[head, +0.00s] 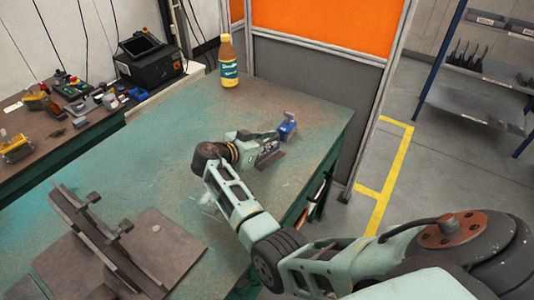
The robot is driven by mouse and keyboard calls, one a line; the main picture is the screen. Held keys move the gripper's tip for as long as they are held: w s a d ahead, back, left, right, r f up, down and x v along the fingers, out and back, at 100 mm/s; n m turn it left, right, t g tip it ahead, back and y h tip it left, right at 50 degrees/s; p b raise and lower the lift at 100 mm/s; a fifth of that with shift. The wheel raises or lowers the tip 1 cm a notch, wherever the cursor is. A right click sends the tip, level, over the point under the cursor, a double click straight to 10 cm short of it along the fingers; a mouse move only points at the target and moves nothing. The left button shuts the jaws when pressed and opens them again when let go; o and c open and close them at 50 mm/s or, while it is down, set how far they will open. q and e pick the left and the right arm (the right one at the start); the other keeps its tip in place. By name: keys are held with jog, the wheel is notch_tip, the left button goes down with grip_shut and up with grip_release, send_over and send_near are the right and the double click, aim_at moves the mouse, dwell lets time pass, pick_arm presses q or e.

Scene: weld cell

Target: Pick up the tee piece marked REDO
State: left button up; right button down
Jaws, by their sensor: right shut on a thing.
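A small dark steel piece (269,159) is at my right gripper (266,146), over the right part of the green table. It looks like the tee piece, but its full shape is partly hidden by the gripper and no REDO mark is readable. My right gripper is shut on this piece. I cannot tell whether the piece touches the tabletop. My left gripper is not in view.
A blue tool (288,128) stands just beyond the right gripper on the green table (165,150). A yellow bottle (228,62) is at the back. A brown steel fixture (168,252) fills the front left. An orange-and-grey screen (325,75) borders the table's far right.

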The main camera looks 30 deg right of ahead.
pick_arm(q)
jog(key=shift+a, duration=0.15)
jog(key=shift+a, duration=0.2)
pick_arm(e)
jog(key=shift+w+r, duration=0.1)
jog(key=shift+r, duration=0.1)
